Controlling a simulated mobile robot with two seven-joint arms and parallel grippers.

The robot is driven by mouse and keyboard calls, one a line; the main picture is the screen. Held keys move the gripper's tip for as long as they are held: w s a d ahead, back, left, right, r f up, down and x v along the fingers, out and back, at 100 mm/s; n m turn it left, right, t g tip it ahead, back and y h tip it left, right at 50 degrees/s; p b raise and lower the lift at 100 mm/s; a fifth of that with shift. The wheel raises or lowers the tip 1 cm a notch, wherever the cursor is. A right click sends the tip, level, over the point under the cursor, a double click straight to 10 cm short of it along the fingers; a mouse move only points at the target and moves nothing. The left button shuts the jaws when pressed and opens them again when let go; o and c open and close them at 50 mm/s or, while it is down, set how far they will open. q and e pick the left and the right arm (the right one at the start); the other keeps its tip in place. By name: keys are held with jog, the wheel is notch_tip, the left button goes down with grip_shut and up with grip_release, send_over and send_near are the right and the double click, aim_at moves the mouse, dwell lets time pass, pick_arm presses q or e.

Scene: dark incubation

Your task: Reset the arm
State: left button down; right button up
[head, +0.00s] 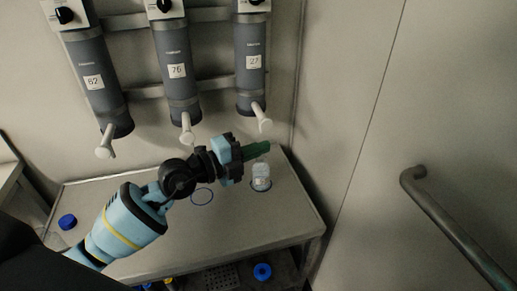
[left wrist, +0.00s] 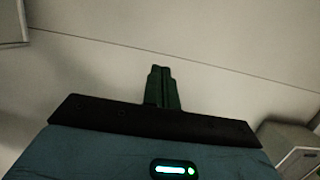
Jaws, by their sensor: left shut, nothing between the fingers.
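My left arm reaches in from the left over the table in the head view. My left gripper (head: 257,150) has green fingers that point right, in front of and above a clear bottle (head: 261,176). The fingers are shut with nothing between them, and they also show closed together in the left wrist view (left wrist: 162,87). The head view does not show clearly whether the fingers touch the bottle. The bottle stands upright near the right end of the table. My right gripper is not in view.
Three grey cylinders labelled 62 (head: 93,82), 76 (head: 177,70) and 27 (head: 254,62) hang on the wall above the table (head: 240,222). A blue cap (head: 68,221) lies at the table's left. A metal handrail (head: 450,228) is at right.

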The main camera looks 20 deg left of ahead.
pick_arm(q)
jog(key=shift+s, duration=0.15)
dwell(0.3)
jog(key=s+a+f+n+g+y, duration=0.1)
jog(key=s+f+n+y, duration=0.4)
jog(key=s+f+n, duration=0.7)
jog(key=s+a+f+n+g+y, duration=0.2)
jog(key=s+f+n+y, duration=0.3)
jog(key=s+f+n, duration=0.7)
jog(key=s+a+f, duration=0.1)
jog(key=s+f, duration=0.4)
jog(key=f, duration=0.7)
jog(key=shift+s+a+f+g, duration=0.15)
jog(key=shift+a+f+g, duration=0.15)
jog(key=shift+a+f, duration=0.05)
dwell(3.3)
